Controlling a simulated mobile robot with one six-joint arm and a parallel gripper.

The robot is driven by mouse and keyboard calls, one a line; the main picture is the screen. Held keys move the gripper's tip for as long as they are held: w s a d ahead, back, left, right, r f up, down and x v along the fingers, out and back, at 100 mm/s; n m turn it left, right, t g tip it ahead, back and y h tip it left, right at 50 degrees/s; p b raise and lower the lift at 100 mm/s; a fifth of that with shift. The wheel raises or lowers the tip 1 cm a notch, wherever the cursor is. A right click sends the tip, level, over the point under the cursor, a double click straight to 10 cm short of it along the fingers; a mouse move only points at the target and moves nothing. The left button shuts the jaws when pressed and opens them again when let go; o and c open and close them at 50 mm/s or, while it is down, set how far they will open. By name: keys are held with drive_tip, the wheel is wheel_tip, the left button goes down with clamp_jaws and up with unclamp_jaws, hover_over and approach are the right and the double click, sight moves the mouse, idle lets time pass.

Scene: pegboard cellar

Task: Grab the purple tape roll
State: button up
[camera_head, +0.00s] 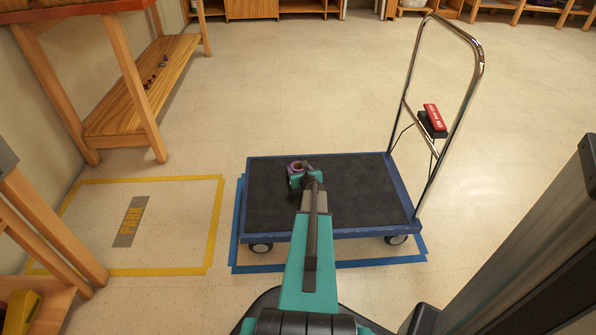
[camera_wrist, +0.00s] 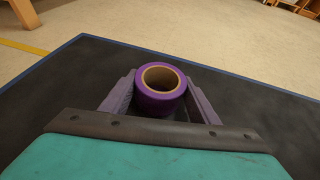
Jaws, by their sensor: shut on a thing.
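The purple tape roll (camera_wrist: 161,102) has a brown cardboard core and stands with its hole facing up in the wrist view. My gripper (camera_wrist: 160,106) has one finger on each side of the roll and is shut on it. In the head view, the roll (camera_head: 295,167) shows small at the end of my gripper (camera_head: 298,172), over the cart's dark deck. My arm hides part of it there. I cannot tell whether the roll touches the deck or is held just above it.
The blue-edged platform cart (camera_head: 390,217) stands on blue floor tape, with a tall chrome handle (camera_head: 473,100) at its right. A red and black box (camera_head: 433,121) hangs on the handle. A yellow-taped parking area (camera_head: 180,200) and a wooden bench (camera_head: 150,85) lie left. Open floor lies behind.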

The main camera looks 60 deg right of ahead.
sight(298, 162)
drive_tip(key=shift+r, duration=0.15)
drive_tip(key=shift+r+p, duration=0.45)
drive_tip(key=shift+r, duration=0.05)
wheel_tip(298, 162, up, 3)
drive_tip(key=shift+f+p, duration=0.15)
drive_tip(key=shift+p, duration=0.75)
drive_tip(key=s+a, duration=0.3)
drive_tip(key=s+a+p, duration=0.1)
drive_tip(key=s+a, duration=0.3)
drive_tip(key=s+a+r, duration=0.1)
drive_tip(key=s+a, duration=0.3)
drive_tip(key=shift+s+a+p, duration=0.1)
drive_tip(key=shift+s+p, duration=0.15)
drive_tip(key=shift+p, duration=0.05)
